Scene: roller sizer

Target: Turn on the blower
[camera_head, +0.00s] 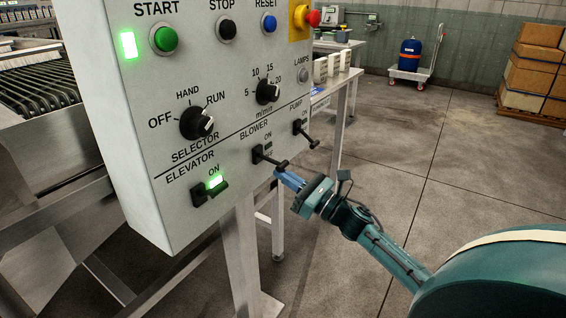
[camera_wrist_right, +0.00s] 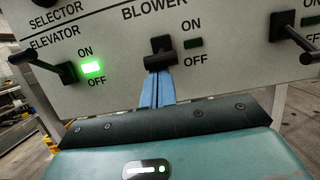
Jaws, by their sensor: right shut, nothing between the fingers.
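The blower switch is a black lever (camera_head: 270,158) on the grey control panel (camera_head: 150,90), under the BLOWER label. In the right wrist view the blower lever (camera_wrist_right: 159,60) sticks out toward me with its knob low, nearer the OFF mark. The small lamp (camera_wrist_right: 193,43) beside it is dark. My right gripper (camera_head: 282,174) is shut and empty. Its blue fingertips (camera_wrist_right: 158,80) are just below the lever's knob, touching or very close; I cannot tell which. My left gripper is not in view.
The elevator lever (camera_wrist_right: 56,70) sits left of the blower, with its lamp (camera_wrist_right: 93,68) lit green. The pump lever (camera_head: 304,133) sits to the right. The selector knob (camera_head: 197,122) is above. A panel leg (camera_head: 241,255) stands below. Floor to the right is open.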

